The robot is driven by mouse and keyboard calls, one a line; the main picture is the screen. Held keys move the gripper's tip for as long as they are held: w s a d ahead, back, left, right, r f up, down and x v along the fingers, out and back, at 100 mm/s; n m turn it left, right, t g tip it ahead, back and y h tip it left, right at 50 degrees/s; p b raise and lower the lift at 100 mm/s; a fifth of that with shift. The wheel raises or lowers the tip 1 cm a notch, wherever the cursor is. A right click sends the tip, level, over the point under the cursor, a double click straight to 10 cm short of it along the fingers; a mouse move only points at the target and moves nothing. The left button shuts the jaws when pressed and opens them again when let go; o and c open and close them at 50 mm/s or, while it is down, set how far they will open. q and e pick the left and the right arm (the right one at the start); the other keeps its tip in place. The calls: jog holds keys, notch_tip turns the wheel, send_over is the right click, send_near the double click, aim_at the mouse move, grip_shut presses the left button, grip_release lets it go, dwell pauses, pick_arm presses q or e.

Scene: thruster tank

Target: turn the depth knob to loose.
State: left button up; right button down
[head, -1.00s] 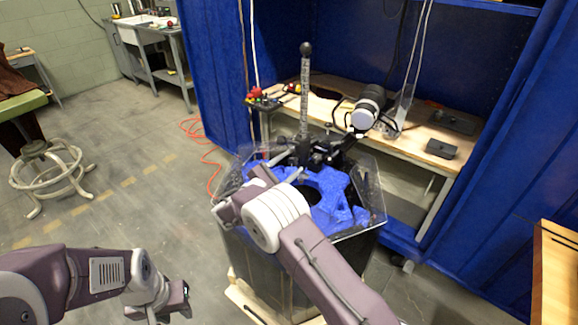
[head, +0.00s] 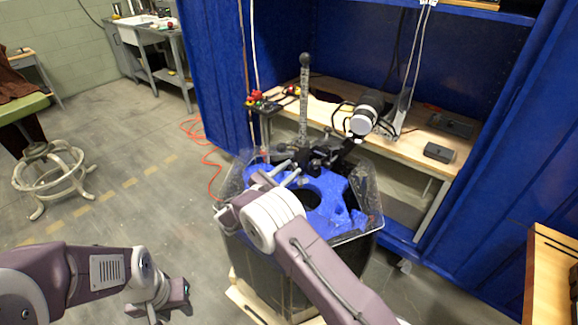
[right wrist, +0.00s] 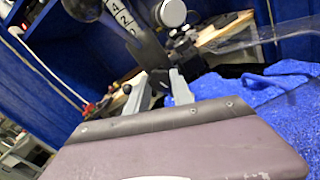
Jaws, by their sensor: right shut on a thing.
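A thruster with a scaled upright shaft (head: 304,100) and a black ball on top is clamped at the rim of the blue-topped tank (head: 335,200). The shaft's numbers also show in the right wrist view (right wrist: 122,15). My right gripper (head: 283,173) reaches over the tank to the clamp beside the shaft base. In the right wrist view, its two grey fingers (right wrist: 158,88) are shut on a small dark part, seemingly the depth knob (right wrist: 158,77), mostly hidden between them. The knob's marking cannot be read. My left gripper (head: 182,296) hangs low at the left, away from the tank; its opening is unclear.
A wooden bench (head: 410,140) with small dark boxes stands behind the tank, with blue curtains (head: 490,150) around it. An orange cable (head: 205,150) lies on the floor. A stool (head: 50,175) stands at the left.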

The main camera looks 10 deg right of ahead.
jog(key=n+p, duration=0.3)
jog(key=n, duration=0.1)
jog(key=shift+r+n, duration=0.15)
jog(key=shift+n, duration=0.25)
jog(key=n+p, duration=0.2)
jog(key=n, duration=0.2)
jog(key=n+p, duration=0.1)
jog(key=n, duration=0.5)
jog(key=shift+s, duration=0.1)
jog(key=n+p, duration=0.1)
jog(key=n, duration=0.4)
jog(key=shift+n, duration=0.4)
jog(key=c, duration=1.1)
grip_release()
